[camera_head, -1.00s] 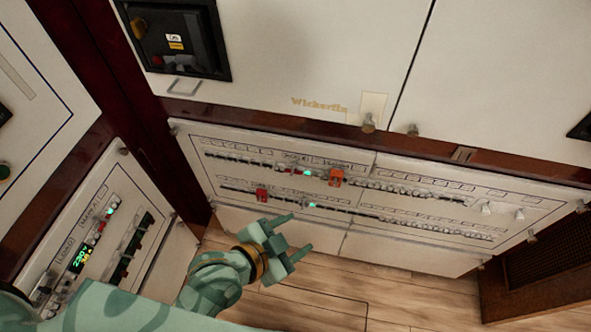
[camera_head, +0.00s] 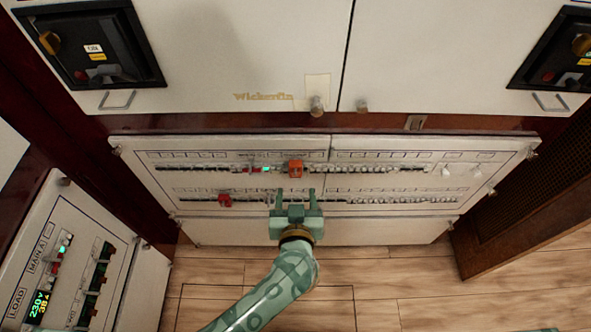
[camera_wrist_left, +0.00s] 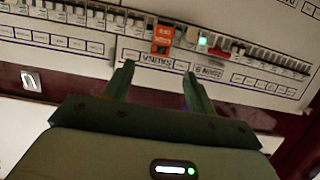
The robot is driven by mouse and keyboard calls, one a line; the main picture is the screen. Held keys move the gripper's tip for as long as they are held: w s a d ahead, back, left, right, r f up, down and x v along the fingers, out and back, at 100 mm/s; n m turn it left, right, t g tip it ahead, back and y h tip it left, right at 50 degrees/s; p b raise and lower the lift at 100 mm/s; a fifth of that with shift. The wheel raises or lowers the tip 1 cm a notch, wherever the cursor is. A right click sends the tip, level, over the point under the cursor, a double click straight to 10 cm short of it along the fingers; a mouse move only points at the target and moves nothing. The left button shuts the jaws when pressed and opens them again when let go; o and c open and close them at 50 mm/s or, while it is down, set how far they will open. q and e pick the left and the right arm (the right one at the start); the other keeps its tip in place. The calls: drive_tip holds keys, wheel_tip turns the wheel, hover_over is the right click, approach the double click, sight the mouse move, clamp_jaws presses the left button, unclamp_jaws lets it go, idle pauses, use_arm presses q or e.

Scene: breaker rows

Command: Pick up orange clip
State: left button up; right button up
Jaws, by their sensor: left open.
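The orange clip (camera_head: 295,168) sits on the upper breaker row of the white panel, right of a green light. It also shows in the left wrist view (camera_wrist_left: 162,38), upper middle, just beyond the fingers. My left gripper (camera_head: 296,192) is open and empty. In the head view its fingers point up at the panel, just below the clip in the picture. In the left wrist view the left gripper (camera_wrist_left: 158,70) has its two fingers apart, with the clip ahead of the gap, nearer the left finger. They look apart from the clip. My right gripper is not in view.
A red clip (camera_head: 225,200) sits on the lower breaker row at left. A red part (camera_wrist_left: 220,52) is beside the green light in the wrist view. Cabinet doors (camera_head: 230,50) stand above the panel. A side panel (camera_head: 85,265) is at lower left. Wooden floor (camera_head: 400,285) lies below.

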sight(296, 172)
use_arm(q)
drive_tip(key=b+x, duration=0.1)
drive_tip(key=x, duration=0.4)
drive_tip(key=shift+w+f+b, duration=0.1)
drive_tip(key=shift+b, duration=0.25)
drive_tip(key=b+x, duration=0.3)
drive_tip(key=x, duration=0.2)
drive_tip(key=shift+w, duration=0.1)
drive_tip(key=c, duration=1.1)
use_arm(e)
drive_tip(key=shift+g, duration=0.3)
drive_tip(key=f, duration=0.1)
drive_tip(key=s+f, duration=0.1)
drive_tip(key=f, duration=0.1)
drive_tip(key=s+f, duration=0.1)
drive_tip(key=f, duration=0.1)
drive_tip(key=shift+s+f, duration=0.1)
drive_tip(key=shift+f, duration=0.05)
